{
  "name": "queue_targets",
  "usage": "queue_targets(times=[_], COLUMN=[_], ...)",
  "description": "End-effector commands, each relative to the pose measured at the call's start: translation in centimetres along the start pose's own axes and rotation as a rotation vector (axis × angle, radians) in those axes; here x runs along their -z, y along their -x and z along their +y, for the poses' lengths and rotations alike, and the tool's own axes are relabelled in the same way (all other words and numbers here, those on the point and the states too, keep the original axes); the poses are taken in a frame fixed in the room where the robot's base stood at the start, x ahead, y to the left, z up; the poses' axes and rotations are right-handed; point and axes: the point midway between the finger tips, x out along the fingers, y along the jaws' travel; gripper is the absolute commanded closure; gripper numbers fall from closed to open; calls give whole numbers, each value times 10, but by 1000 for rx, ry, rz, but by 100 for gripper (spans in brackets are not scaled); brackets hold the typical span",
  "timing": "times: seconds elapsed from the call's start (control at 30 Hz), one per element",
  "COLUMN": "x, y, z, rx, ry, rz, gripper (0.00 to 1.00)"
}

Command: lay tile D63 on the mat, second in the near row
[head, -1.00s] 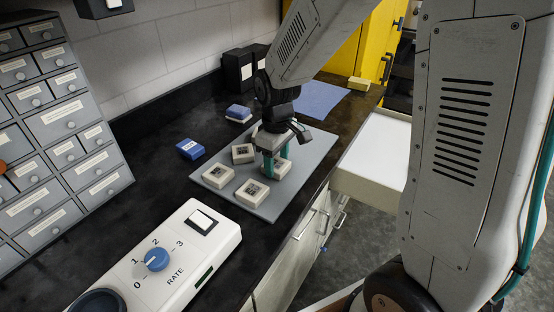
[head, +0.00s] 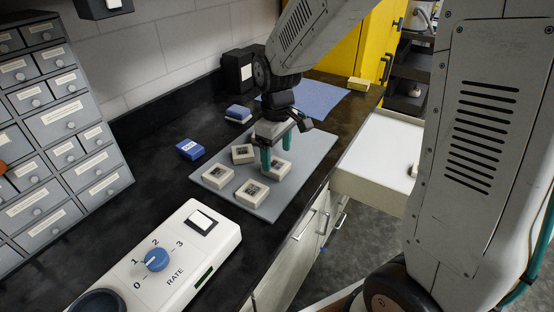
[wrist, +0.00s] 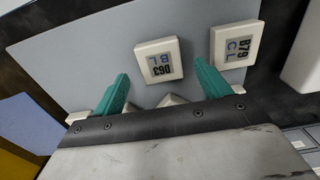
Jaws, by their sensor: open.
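Tile D63 (wrist: 159,60), cream with a dark printed label, lies flat on the grey mat (wrist: 75,55). In the head view it appears to be the tile (head: 282,168) on the mat's right side, beside the front counter edge. Tile B79 (wrist: 236,45) lies next to it in the same row, apart from it; it appears in the head view as the lower tile (head: 251,192). My gripper (head: 279,160) is open and empty just above D63, with its teal fingers spread. In the wrist view, my gripper (wrist: 160,78) partly hides other tiles.
Two more cream tiles (head: 243,153) (head: 217,174) lie on the mat's wall side. A blue box (head: 190,149) lies left of the mat. The RATE control box (head: 165,255) stands nearer. A white open drawer (head: 372,150) juts out at right. A blue mat (head: 320,100) lies beyond.

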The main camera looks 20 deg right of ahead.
Motion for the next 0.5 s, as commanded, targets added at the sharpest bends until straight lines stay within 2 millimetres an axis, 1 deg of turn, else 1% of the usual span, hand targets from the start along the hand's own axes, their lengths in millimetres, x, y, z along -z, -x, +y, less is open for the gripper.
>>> queue_targets(times=[0.03, 0.2, 0.33, 0.4, 0.5], x=[1, 0, 0, 0, 0], y=[13, 50, 72, 80, 87], z=[0, 0, 0, 0, 0], rx=[-3, -2, -1, -1, 0], ry=[0, 0, 0, 0, 0], rz=[6, 4, 3, 2, 1], gripper=[24, 24, 24, 24, 24])
